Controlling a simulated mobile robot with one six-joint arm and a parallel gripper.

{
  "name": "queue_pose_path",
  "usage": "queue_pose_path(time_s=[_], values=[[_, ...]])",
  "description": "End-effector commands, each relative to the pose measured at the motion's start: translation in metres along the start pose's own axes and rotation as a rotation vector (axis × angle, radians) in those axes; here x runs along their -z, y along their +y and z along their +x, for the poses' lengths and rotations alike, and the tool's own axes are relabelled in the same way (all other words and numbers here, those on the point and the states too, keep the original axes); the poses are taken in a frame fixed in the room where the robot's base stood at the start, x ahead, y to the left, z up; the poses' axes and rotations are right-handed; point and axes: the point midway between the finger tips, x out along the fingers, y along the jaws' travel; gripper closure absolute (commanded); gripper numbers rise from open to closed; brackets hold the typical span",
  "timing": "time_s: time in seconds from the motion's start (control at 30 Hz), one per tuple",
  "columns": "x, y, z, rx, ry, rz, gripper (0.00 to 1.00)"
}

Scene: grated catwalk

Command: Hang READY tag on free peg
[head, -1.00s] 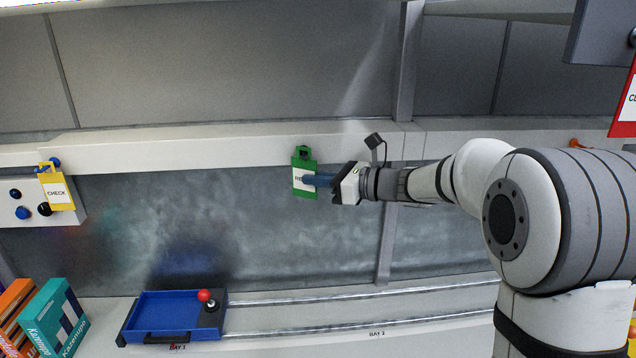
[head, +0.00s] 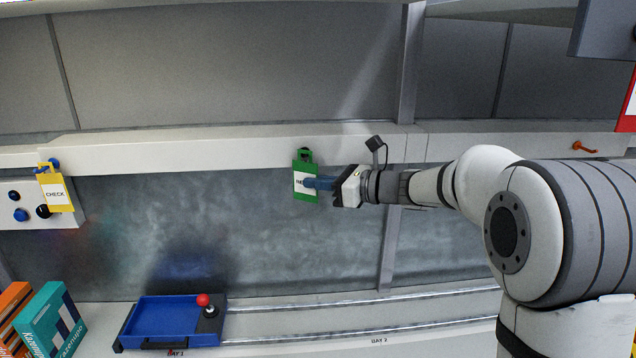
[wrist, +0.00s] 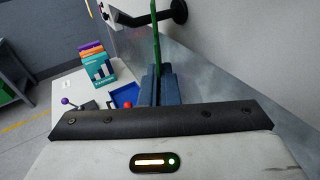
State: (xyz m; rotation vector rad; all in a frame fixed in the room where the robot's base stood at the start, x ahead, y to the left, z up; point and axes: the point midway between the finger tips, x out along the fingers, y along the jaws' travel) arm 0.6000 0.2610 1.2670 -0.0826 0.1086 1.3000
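The green READY tag (head: 299,183) is upright in front of the white rail, its loop at the top. My gripper (head: 316,183) is shut on it from the right with its blue fingers. In the wrist view the tag (wrist: 156,42) shows edge-on between the fingers (wrist: 159,84). A black peg (wrist: 177,12) sticks out from the wall beside the tag's upper part there; I cannot tell whether the loop is around it. An orange peg (head: 584,147) at the right of the rail is bare. A yellow CHECK tag (head: 56,194) hangs at the blue peg (head: 54,162).
The white rail (head: 200,151) runs along the wall. A red tag (head: 629,105) is cut off at the right edge. Below are a blue tray (head: 160,312), a red-knobbed lever (head: 203,300) and books (head: 48,318). The wall below the rail is mostly clear.

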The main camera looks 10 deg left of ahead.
Motion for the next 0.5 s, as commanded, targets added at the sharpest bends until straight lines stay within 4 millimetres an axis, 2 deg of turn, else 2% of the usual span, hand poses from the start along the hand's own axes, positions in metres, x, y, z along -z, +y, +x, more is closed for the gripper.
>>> queue_pose_path(time_s=[0.07,0.1,0.37,0.5], values=[[0.0,-0.0001,-0.0002,0.0,0.0,0.0,1.0],[0.0001,-0.0003,-0.0005,0.001,0.0,0.0,0.95],[0.0002,-0.0006,-0.0011,0.001,0.0,0.0,0.74],[0.0002,-0.0006,-0.001,0.001,0.0,0.0,0.73]])
